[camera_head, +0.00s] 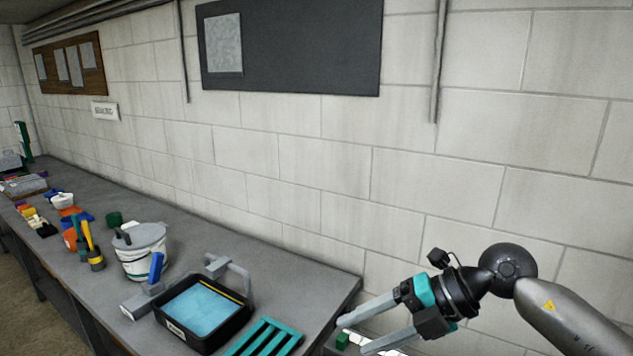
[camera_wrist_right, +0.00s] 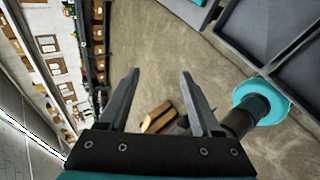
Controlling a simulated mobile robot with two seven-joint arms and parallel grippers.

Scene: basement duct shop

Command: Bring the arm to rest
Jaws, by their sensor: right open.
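My right arm (camera_head: 575,312) comes in from the lower right of the head view. My right gripper (camera_head: 352,330) is open, its two fingers spread and pointing left, past the right end of the workbench. In the right wrist view the open gripper (camera_wrist_right: 158,95) shows its two fingers apart with nothing held between them. Behind the fingers lies the floor with a brown box-like item (camera_wrist_right: 157,117). My left gripper is in neither view.
The grey workbench (camera_head: 300,272) runs along the block wall. On it are a black tray with blue contents (camera_head: 240,318), a teal slatted rack (camera_head: 268,338), a white bucket (camera_head: 140,262) and several tools. A small green block (camera_head: 342,341) shows beside my right fingers.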

